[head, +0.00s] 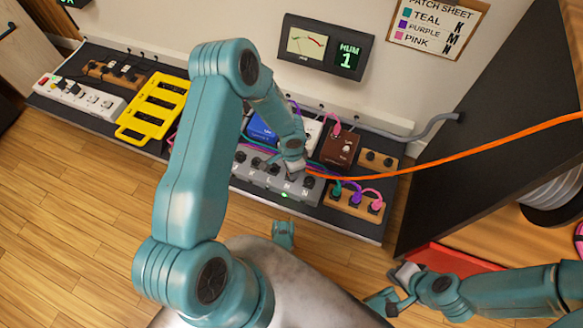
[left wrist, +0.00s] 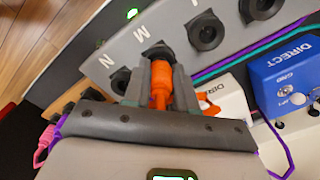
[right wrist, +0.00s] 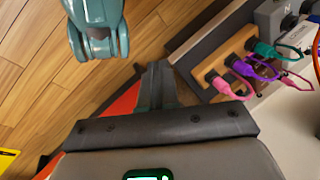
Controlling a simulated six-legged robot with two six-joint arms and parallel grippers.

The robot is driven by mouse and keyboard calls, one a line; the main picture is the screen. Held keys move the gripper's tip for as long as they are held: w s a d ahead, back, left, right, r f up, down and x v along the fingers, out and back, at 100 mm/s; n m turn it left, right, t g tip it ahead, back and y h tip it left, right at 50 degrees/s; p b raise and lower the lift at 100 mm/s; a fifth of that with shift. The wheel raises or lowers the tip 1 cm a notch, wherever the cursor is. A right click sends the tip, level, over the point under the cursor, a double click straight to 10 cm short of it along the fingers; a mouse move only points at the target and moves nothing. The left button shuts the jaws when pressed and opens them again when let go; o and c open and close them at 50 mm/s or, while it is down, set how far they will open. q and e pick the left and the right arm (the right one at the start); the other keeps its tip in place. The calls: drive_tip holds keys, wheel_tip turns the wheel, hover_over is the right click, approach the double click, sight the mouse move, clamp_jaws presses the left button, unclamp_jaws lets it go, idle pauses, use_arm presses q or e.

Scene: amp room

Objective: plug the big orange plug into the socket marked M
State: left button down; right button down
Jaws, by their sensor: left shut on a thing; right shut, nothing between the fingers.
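The big orange plug (left wrist: 160,85) is between the fingers of my left gripper (left wrist: 158,88), which is shut on it. The plug's front end meets the dark socket (left wrist: 158,51) beside the letter M on the grey socket strip (left wrist: 112,50); I cannot tell how deep it sits. In the head view my left gripper (head: 291,172) is low over the strip (head: 252,178) and hides most of the plug. The orange cable (head: 440,160) runs off to the right. My right gripper (right wrist: 155,87) is shut and empty, away from the strip.
A wooden block (head: 345,200) with teal, purple and pink plugs stands right of the strip. Behind are a blue box (head: 262,128) and a brown box (head: 340,148). A yellow rack (head: 152,108) lies left. A red tray (head: 450,260) is near my right arm.

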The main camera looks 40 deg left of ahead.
use_arm(q)
drive_tip(key=c, duration=0.8)
unclamp_jaws()
wheel_tip(320, 180, up, 16)
drive_tip(key=p, duration=0.7)
drive_tip(key=shift+r+p, duration=0.2)
drive_tip(key=shift+p, duration=0.1)
use_arm(e)
wheel_tip(320, 180, up, 7)
drive_tip(key=s+a+g, duration=0.1)
drive_tip(key=s, duration=0.2)
drive_tip(key=shift+a, duration=0.2)
use_arm(q)
drive_tip(key=shift+d, duration=0.1)
